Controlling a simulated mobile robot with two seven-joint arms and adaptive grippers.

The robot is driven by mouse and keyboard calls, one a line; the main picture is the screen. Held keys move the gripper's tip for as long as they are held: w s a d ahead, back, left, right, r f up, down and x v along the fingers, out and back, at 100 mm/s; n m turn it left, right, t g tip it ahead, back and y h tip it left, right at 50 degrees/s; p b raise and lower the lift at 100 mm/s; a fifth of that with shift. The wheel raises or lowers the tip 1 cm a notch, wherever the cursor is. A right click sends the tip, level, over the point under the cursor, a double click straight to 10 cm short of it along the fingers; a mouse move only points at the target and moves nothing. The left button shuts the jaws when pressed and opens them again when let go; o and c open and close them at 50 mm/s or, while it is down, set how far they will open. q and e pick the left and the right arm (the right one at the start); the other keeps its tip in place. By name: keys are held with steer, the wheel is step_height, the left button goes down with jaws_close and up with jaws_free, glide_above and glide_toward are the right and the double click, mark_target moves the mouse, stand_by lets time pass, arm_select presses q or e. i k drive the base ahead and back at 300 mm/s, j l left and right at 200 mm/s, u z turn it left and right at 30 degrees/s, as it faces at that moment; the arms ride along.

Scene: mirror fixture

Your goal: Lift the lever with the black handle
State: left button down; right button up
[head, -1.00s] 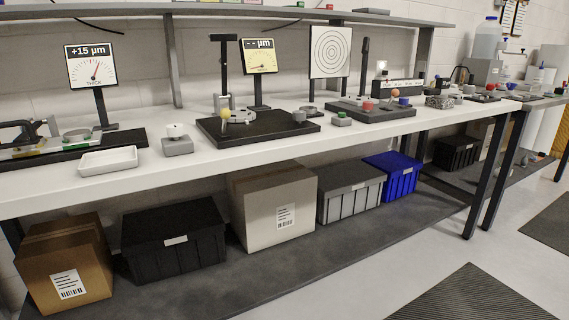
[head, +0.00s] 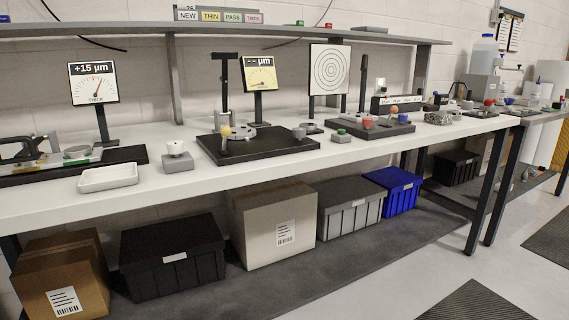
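A dark upright bar (head: 362,84) stands at the back of a dark fixture plate (head: 378,134) toward the right of the bench. It looks like a lever with a black handle, but its lower end is partly hidden behind small parts. On the same plate are a red knob (head: 368,121) and small coloured parts. A black T-topped post (head: 225,82) stands on another black plate (head: 265,149) at mid-bench, with a yellow ball (head: 225,131). I cannot tell for certain which of these is the named lever. Neither of my grippers is in view.
The white bench (head: 215,183) runs across the view, with a shelf (head: 300,38) above its back. A white tray (head: 108,178), grey block (head: 178,163) and target screen (head: 329,70) stand on it. Boxes, including a blue crate (head: 393,192), sit below.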

mark_target(30, 145)
steer(key=u, duration=1.35)
steer(key=j, duration=0.3)
